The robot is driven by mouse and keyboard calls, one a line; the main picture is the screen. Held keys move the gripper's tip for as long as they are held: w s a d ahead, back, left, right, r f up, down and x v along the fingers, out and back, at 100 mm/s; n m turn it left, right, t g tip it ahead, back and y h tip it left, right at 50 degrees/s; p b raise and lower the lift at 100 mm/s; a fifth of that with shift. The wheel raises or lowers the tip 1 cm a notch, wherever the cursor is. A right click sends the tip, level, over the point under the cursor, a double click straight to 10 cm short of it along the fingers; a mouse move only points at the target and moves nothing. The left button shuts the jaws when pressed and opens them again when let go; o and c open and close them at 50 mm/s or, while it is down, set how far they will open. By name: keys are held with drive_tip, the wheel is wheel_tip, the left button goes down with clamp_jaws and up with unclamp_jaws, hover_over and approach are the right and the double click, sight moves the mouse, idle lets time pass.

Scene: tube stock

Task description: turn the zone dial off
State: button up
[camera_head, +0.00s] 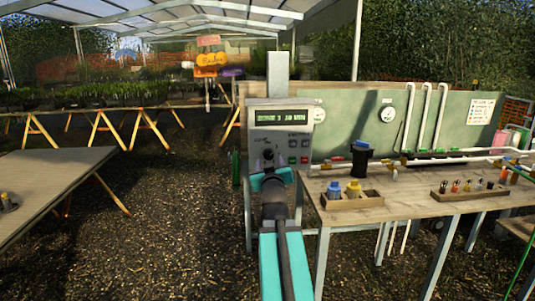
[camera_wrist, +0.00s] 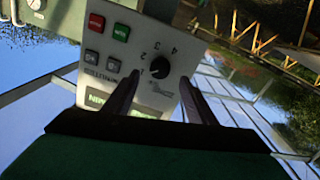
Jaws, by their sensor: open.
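The zone dial is a round black knob (camera_wrist: 160,69) on the face of a grey control box (camera_head: 258,136). In the wrist view the box face is upside down, with numerals such as 2, 3 and 4 printed around the dial. I cannot tell for sure where its pointer aims. In the head view the dial (camera_head: 267,154) shows just above my gripper (camera_head: 268,168). In the wrist view my gripper (camera_wrist: 160,78) is open and empty, with one finger to each side of the dial. I cannot tell whether either finger touches it.
The box has a lit display (camera_head: 281,117), seemingly reading "3 10 MIN", and several buttons, including a red one (camera_wrist: 96,22) and a green one (camera_wrist: 121,32). A wooden bench (camera_head: 410,204) with white pipes, a black filter (camera_head: 361,158) and small bins stands right.

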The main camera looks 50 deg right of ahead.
sight(268, 155)
drive_tip(key=shift+d+r+p, duration=0.1)
drive_tip(key=shift+p, duration=0.75)
drive_tip(key=p+x, duration=0.3)
drive_tip(key=p, duration=0.2)
drive_tip(key=shift+x, duration=1.3)
drive_tip(key=c, duration=1)
drive_tip(key=shift+c, duration=0.2)
